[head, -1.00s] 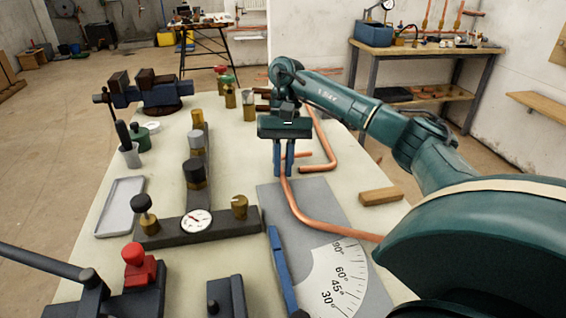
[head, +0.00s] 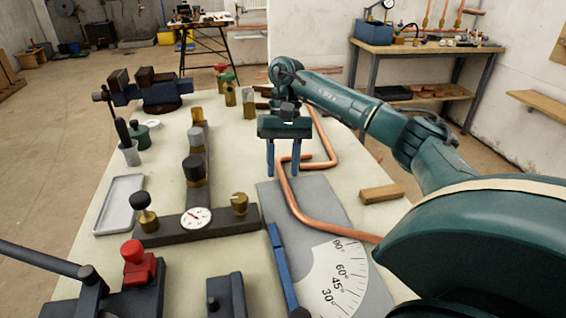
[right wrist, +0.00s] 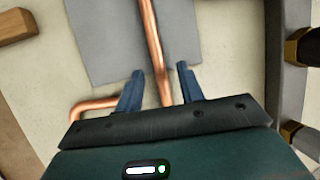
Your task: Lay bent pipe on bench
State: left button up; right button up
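A bent copper pipe (head: 306,220) lies at the right side of the bench (head: 245,150), across a grey plate (head: 345,217) with an angle scale. My right gripper (head: 283,174) is over the pipe's far part, pointing down. Its two blue fingers are apart, with the pipe between them. In the right wrist view the pipe (right wrist: 149,35) runs between the spread fingertips (right wrist: 160,70), with a gap on each side. The fingers hide part of the pipe's far end in the head view.
A second bent copper pipe (head: 332,148) lies just beyond. A wooden block (head: 382,194) is to the right. A dark fixture with a dial gauge (head: 196,217) and brass fittings stands left. A grey tray (head: 120,204) and vise (head: 150,92) are farther left.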

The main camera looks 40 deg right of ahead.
pick_arm(q)
notch_tip(320, 180, up, 2)
jog(key=p, duration=0.3)
jog(key=shift+d, duration=0.15)
pick_arm(e)
jog(key=v, duration=0.7)
jog(key=shift+r, duration=0.2)
pick_arm(q)
jog(key=shift+w, duration=0.1)
